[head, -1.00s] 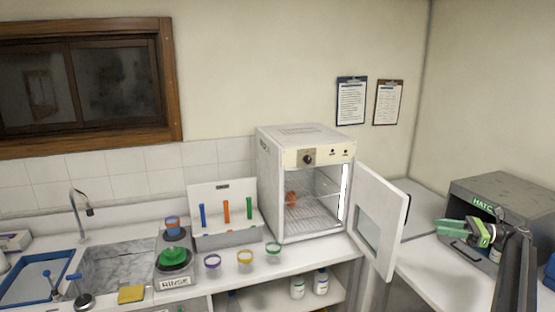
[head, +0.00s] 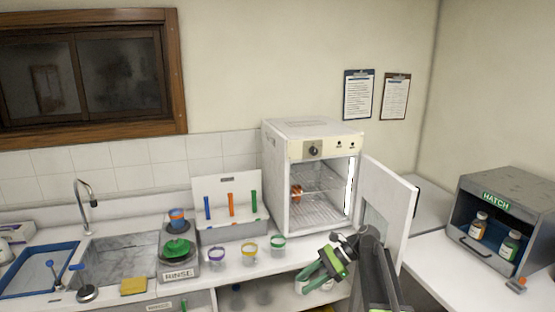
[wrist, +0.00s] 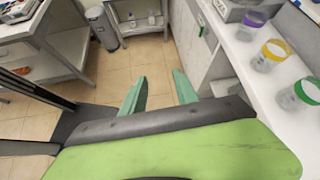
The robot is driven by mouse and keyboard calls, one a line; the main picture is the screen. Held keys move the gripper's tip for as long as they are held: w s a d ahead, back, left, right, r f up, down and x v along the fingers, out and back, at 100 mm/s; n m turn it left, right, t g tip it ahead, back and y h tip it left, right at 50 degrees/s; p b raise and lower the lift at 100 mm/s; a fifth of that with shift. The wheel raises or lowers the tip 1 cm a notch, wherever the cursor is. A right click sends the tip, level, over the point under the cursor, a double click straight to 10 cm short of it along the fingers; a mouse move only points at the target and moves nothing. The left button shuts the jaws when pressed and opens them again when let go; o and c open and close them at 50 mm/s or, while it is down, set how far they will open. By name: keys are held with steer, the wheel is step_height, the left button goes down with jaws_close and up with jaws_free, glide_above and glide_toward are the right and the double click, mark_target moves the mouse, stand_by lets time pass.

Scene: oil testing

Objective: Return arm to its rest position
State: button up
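My gripper (head: 312,276) is in front of the counter edge, before the open-doored white oven (head: 312,200). It also shows in the wrist view (wrist: 161,82), with its two green fingers apart and nothing between them. It points down toward the tiled floor. My dark arm comes up from the lower right in the head view and covers part of the shelf below the counter.
The oven door (head: 388,215) stands open close to my arm. A grey hatch (head: 505,190) at right holds an amber bottle (head: 479,226) and a green bottle (head: 510,244). Several ringed cups, including a purple-rimmed one (wrist: 251,24), stand on the counter. Floor (wrist: 155,60) lies clear below.

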steer(key=s+a+f+n+h, duration=0.2)
steer(key=s+f+n+h, duration=0.3)
steer(key=s+f, duration=0.45)
steer(key=s+d+n+t+h, duration=0.1)
steer(key=d+n+h, duration=0.1)
steer(key=d+n, duration=0.2)
steer(key=s+d+f+n+t+h, duration=0.1)
steer(key=s+d+n+h, duration=0.1)
steer(key=d+n, duration=0.3)
steer(key=shift+s+d+h, duration=0.25)
steer(key=shift+h, duration=0.55)
